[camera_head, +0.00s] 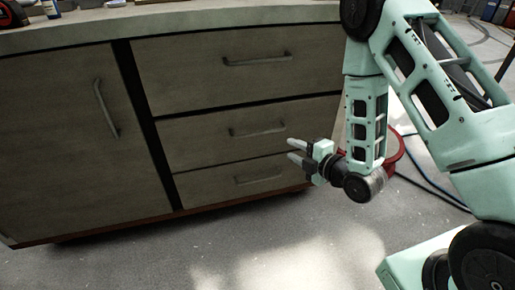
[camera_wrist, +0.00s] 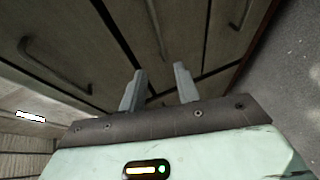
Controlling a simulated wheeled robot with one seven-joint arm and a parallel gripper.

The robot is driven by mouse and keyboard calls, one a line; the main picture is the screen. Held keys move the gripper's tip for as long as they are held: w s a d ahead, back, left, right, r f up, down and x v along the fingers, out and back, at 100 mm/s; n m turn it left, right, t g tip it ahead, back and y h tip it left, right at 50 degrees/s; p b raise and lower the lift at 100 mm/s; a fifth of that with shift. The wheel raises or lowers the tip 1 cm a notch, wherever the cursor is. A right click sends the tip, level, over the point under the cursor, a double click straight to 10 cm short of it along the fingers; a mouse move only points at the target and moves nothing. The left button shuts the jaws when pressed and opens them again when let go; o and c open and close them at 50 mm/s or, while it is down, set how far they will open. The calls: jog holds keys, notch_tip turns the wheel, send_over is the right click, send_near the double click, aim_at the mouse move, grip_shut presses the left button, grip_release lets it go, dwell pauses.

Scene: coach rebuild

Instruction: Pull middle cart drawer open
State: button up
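The grey-brown cart has three stacked drawers on its right side, all flush and shut in the head view. The middle drawer (camera_head: 205,143) has a grey bar handle (camera_head: 257,130). My gripper (camera_head: 291,149) is to the right of that handle and a little lower, near the cart's right end. Its two fingers are apart and point left toward the drawer fronts. In the wrist view my gripper (camera_wrist: 160,85) shows a clear gap between its fingers, with drawer fronts beyond them. I cannot tell how far the fingertips are from the drawer fronts.
The top drawer handle (camera_head: 257,60) and bottom drawer handle (camera_head: 258,176) project above and below. A tall door (camera_head: 60,135) fills the cart's left side. A red round object (camera_head: 396,152) and a blue cable (camera_head: 430,186) lie behind my arm. The floor (camera_head: 200,245) in front is clear.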

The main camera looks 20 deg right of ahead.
aim_at(260, 133)
jog(key=b+x, duration=0.3)
jog(key=x, duration=1.4)
jog(key=shift+w+d, duration=0.15)
grip_shut()
